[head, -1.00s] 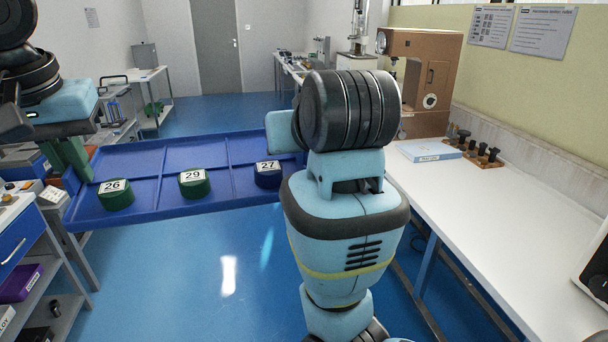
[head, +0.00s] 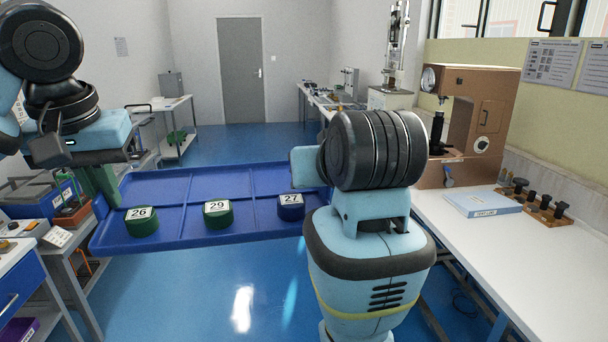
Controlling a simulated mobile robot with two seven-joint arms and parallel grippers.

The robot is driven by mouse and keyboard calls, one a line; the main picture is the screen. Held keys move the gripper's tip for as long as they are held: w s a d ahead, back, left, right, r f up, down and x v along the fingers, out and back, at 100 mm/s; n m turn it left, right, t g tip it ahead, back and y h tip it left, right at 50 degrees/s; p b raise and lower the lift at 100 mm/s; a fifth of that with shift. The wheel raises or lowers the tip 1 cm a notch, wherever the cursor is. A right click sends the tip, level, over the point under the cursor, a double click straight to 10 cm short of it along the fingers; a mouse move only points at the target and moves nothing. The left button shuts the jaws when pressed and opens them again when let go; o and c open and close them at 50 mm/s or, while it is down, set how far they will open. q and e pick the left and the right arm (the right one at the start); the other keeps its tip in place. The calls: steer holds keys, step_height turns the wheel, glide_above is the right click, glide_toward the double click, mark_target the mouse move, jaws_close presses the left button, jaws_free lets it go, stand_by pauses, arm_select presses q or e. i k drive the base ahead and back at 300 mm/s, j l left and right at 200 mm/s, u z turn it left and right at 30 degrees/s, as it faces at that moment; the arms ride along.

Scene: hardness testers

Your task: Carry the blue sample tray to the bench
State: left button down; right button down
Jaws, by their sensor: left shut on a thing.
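The blue sample tray (head: 185,238) hangs in the air over the floor, roughly level. It carries green sample 26 (head: 142,222), green sample 29 (head: 218,215) and dark blue sample 27 (head: 291,207), each in its own front compartment. My left gripper (head: 104,190), with green fingers, is shut on the tray's left edge. My right arm stands at the tray's right end; its fingers are hidden behind the arm's own links, so I cannot see their hold. The white bench (head: 510,250) is on the right, apart from the visible part of the tray.
On the bench are a brown hardness tester (head: 487,125), a light blue book (head: 482,203) and a wooden rack with black knobs (head: 537,207). A blue drawer cabinet (head: 22,290) and a cart stand at left. Open floor (head: 210,290) leads toward the grey door (head: 240,75).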

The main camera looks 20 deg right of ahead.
mark_target(574, 315)
steer(key=i, duration=1.5)
steer(key=i+z, duration=0.2)
steer(key=k+z, duration=0.1)
steer(key=z, duration=2.85)
